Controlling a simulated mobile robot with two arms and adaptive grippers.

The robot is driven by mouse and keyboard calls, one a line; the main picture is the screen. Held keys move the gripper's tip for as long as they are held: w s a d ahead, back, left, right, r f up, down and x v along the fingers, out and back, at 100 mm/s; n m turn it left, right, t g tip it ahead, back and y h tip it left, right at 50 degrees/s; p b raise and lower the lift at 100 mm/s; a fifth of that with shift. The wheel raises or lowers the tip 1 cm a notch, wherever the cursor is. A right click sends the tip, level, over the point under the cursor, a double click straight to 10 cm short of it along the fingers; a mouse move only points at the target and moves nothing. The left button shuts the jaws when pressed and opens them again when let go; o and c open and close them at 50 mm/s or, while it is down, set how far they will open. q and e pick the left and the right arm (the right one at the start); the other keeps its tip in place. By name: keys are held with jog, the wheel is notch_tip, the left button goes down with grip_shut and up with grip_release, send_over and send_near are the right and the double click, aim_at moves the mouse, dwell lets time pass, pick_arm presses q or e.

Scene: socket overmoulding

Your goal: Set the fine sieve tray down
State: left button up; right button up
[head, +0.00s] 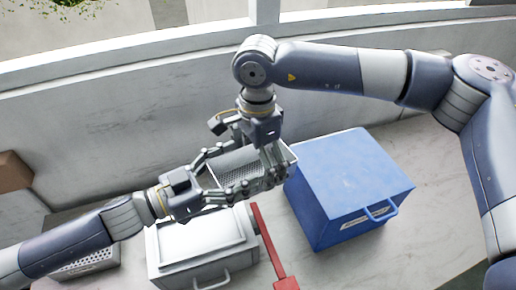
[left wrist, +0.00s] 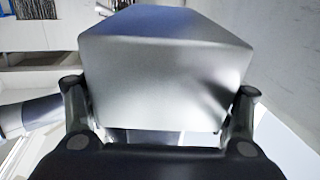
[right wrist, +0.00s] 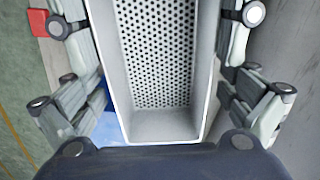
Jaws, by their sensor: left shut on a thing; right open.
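The fine sieve tray (head: 237,168) is a light grey, straight-walled tray with a perforated floor. My left gripper (head: 228,172) is shut on it and holds it above the bench, between the white and blue boxes in the picture. The left wrist view shows the tray's plain outer face (left wrist: 165,80) between the two fingers. My right gripper (head: 247,152) reaches down from above, open around the tray. In the right wrist view the tray's holed floor (right wrist: 155,50) lies between its spread fingers; whether they touch the walls is unclear.
A blue box with a handle (head: 345,185) stands at right. A white lidded box (head: 200,240) stands below the grippers, with a red bar (head: 268,248) beside it. A grey box with a holed front (head: 85,262) is partly behind my left arm. A brown block (head: 13,172) sits far left.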

jog(key=shift+f, duration=0.2)
jog(key=c, duration=1.2)
pick_arm(q)
jog(key=o, duration=1.7)
